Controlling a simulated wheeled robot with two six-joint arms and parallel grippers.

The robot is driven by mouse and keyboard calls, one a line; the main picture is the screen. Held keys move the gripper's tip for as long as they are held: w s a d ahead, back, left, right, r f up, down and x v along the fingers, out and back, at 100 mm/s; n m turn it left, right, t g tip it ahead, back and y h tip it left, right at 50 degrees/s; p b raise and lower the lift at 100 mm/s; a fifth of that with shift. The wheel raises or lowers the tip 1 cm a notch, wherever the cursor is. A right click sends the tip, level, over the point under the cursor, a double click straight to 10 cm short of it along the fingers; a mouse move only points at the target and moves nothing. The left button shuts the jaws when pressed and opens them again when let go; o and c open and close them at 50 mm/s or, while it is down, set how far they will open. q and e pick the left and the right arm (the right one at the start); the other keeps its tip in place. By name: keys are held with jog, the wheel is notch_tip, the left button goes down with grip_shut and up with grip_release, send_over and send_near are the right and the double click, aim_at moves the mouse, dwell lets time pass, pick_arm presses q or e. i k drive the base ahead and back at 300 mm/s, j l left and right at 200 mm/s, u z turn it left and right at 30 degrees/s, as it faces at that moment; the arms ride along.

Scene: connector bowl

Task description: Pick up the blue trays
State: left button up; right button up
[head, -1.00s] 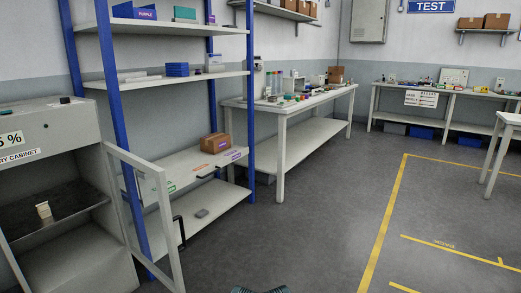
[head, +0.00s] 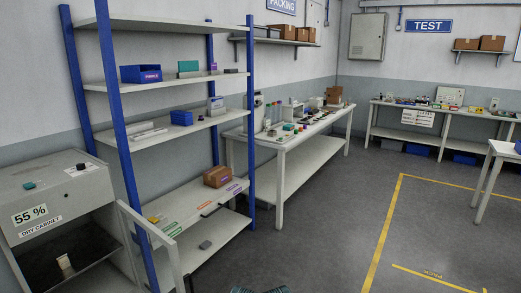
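Blue bins (head: 418,149) also stand low under the far table at the right, partly in shadow. Neither of my grippers can be made out in the head view. Only a small dark teal shape shows at the bottom edge.
An open dry cabinet (head: 45,182) stands at the left, its door frame (head: 150,240) in front of the rack. A cluttered workbench (head: 300,140) stands right of the rack. A white table (head: 503,150) is at the right edge. The grey floor (head: 330,230) between is clear.

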aim_at(179, 117)
jog(key=i+u, duration=0.1)
jog(key=u, duration=0.35)
jog(key=l+u, duration=0.1)
jog(key=u, duration=0.35)
jog(key=i+l+u, duration=0.1)
jog(key=u, duration=0.4)
jog(key=i+l+u, duration=0.15)
jog(key=l+u, duration=0.35)
jog(key=l, duration=0.45)
jog(key=l+u, duration=0.45)
jog(key=l, duration=1.9)
